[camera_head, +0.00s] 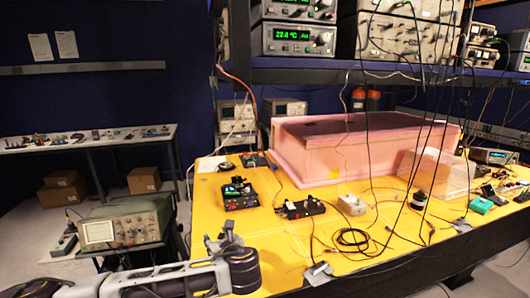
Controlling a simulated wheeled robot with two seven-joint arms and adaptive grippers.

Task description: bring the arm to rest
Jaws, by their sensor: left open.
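My left arm comes in from the lower left, low along the front edge of the yellow table (270,245). My left gripper (219,234) shows small and grey near the table's front left corner, with its fingers apart and nothing seen between them. A dark round joint of my arm sits just below it. The pink foam enclosure (345,165) stands farther back on the table, well apart from the gripper. My right gripper is not in view.
Small devices (240,194) and a black cable coil (352,238) lie on the table. A clear plastic box (437,175) stands at the right. Loose cables hang from the instrument shelf (340,77). An oscilloscope (125,225) stands left of the table. Grey brackets (318,272) sit at the front edge.

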